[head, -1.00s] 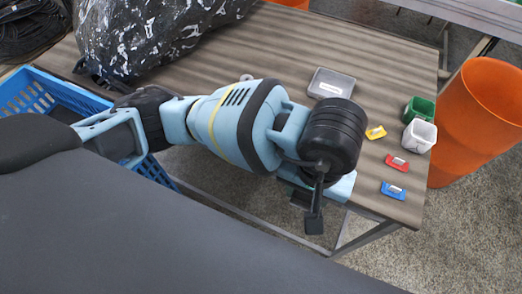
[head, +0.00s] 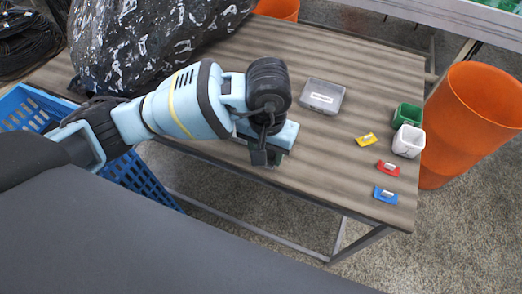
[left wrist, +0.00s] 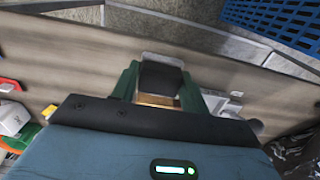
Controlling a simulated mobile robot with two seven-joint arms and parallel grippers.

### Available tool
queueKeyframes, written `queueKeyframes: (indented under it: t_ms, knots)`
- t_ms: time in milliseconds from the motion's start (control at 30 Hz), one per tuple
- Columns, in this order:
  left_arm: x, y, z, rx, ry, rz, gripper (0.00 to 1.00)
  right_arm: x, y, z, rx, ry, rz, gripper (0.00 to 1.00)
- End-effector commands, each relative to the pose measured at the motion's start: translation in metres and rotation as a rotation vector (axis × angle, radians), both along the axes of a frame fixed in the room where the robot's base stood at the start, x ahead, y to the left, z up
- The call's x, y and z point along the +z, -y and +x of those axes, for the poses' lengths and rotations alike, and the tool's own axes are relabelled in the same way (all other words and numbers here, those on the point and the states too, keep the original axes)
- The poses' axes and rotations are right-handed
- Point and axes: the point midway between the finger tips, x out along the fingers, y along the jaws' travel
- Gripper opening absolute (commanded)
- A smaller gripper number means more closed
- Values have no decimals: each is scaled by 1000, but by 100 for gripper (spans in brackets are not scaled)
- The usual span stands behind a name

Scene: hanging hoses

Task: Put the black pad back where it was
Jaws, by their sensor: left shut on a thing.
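My left gripper (head: 268,157) is at the near edge of the wooden table (head: 300,180), left of the small coloured tags. In the left wrist view its green fingers (left wrist: 158,88) are closed on the black pad (left wrist: 160,77), a small dark piece between them. In the head view the pad cannot be told apart clearly from the dark parts of the gripper. My right gripper is in neither view.
A grey tray (head: 322,96), green box (head: 408,114), white box (head: 408,142), and yellow (head: 367,140), red (head: 388,168) and blue (head: 386,196) tags are on the table. A dark patterned bag (head: 150,40) is behind my arm. Table between gripper and tags is clear.

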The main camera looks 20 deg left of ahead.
Motion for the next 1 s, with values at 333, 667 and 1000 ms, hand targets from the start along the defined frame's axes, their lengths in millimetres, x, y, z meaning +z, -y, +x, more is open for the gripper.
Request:
queueKeyframes:
  t_ms: [333, 667, 1000]
  knots:
    - [-1, -9, 8, 1, -1, 0, 23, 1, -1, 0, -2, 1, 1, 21]
    - [-35, -16, 13, 0, -2, -1, 23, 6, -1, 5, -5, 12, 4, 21]
    - [-39, -16, 14, -1, 0, 0, 23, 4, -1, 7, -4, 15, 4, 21]
